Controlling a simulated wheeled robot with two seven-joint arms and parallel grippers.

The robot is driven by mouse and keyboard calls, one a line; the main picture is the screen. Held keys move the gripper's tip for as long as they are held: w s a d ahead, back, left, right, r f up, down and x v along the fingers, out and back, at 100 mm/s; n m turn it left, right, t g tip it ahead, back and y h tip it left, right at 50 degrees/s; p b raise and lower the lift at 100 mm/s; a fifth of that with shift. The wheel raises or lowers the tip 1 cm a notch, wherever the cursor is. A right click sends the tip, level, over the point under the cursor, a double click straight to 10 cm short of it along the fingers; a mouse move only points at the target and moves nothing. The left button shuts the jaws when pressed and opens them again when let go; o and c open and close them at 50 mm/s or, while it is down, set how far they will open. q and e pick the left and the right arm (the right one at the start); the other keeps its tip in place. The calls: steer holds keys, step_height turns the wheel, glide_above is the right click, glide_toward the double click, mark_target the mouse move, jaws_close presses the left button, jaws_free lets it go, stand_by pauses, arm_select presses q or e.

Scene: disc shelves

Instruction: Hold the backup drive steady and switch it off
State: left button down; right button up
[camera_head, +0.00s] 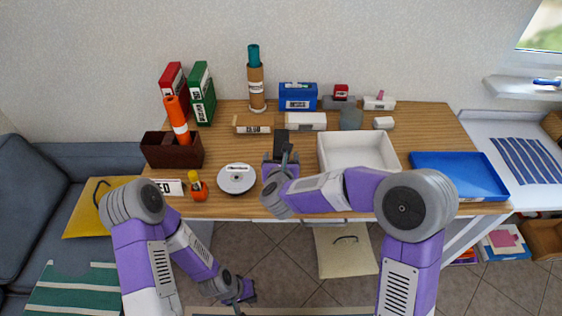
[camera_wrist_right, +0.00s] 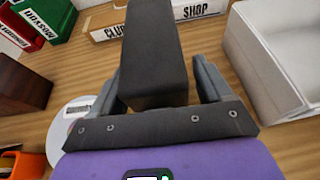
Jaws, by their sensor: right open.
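A plain black box (camera_head: 280,140), which may be the backup drive, stands on the wooden table left of the white tray. No label or switch can be made out on it. In the right wrist view the black box (camera_wrist_right: 157,55) lies between the two fingers of my right gripper (camera_wrist_right: 160,85), with a gap visible on its right side. My right gripper (camera_head: 281,162) is open at the box's near end. My left gripper (camera_head: 240,292) hangs low in front of the table, far from the box; its jaws are too small to read.
A white disc (camera_head: 237,179) and an orange pot (camera_head: 198,190) are left of my right gripper. A white open tray (camera_head: 391,166) is close on the right, with a blue tray (camera_head: 455,193) beyond. A Club Shop box (camera_head: 254,129) and a white box (camera_head: 314,121) stand behind.

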steer(key=shift+c, duration=0.4)
steer(key=c, duration=1.2)
stand_by(3.2)
